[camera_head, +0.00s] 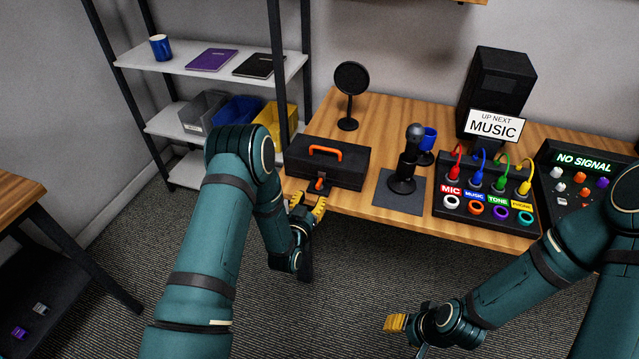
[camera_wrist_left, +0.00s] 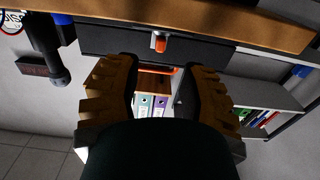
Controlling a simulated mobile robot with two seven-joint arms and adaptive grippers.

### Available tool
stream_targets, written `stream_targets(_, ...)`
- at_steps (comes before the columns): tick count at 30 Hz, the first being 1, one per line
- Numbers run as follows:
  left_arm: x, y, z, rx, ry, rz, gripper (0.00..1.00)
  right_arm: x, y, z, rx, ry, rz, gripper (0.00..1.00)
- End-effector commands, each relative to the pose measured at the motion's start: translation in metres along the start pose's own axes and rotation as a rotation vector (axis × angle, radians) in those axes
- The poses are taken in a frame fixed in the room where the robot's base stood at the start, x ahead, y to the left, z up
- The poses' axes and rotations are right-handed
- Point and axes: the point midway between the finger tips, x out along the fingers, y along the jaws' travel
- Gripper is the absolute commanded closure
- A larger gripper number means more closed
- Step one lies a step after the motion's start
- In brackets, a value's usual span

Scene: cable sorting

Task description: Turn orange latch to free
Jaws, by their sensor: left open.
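A black toolbox (camera_head: 328,163) with an orange handle (camera_head: 325,153) stands at the left end of the wooden table. The orange latch (camera_head: 320,184) sits on its front face, pointing down. My left gripper (camera_head: 309,205) is just in front of and below the latch, at the table's front edge, with its yellow fingers apart and nothing between them. In the left wrist view the orange latch (camera_wrist_left: 160,44) shows beyond the gap between the open fingers (camera_wrist_left: 165,85), not touched by them. My right gripper (camera_head: 396,322) is low at the front, away from the table; its finger opening cannot be made out.
A round microphone (camera_head: 350,85) stands behind. A shelf (camera_head: 205,60) with bins is at the left.

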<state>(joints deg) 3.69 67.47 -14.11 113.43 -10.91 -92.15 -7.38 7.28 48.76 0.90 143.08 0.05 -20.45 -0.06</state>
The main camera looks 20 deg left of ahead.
Motion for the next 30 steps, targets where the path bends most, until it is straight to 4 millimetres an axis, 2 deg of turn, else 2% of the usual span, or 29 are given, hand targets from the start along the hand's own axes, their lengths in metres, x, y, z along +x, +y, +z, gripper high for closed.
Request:
stream_targets(6, 0.042, 0.0, 0.001, 0.0, 0.003, 0.0, 0.59, 0.007, 0.003, -0.001, 0.0, 0.003, 0.0, 0.53)
stream_targets(12, 0.067, 0.0, 0.001, 0.0, 0.0, 0.0, 0.59, 0.011, 0.004, -0.001, 0.0, 0.006, 0.001, 0.53)
stream_targets(18, 0.076, 0.001, 0.001, -0.001, -0.001, 0.001, 0.59, 0.012, 0.004, -0.001, 0.0, 0.006, 0.001, 0.53)
stream_targets(26, 0.076, 0.0, 0.0, -0.001, -0.001, 0.0, 0.59, 0.011, 0.004, -0.001, -0.001, 0.006, 0.001, 0.53)
stream_targets(27, 0.076, 0.0, 0.0, -0.001, -0.001, 0.0, 0.73, 0.011, 0.004, -0.001, -0.001, 0.006, 0.001, 0.53)
stream_targets(29, 0.076, 0.0, 0.0, -0.001, -0.001, 0.0, 0.94, 0.011, 0.004, -0.001, -0.001, 0.006, 0.001, 0.53)
stream_targets(30, 0.076, 0.0, 0.0, -0.001, -0.001, 0.0, 1.0, 0.011, 0.004, -0.001, -0.001, 0.006, 0.001, 0.53)
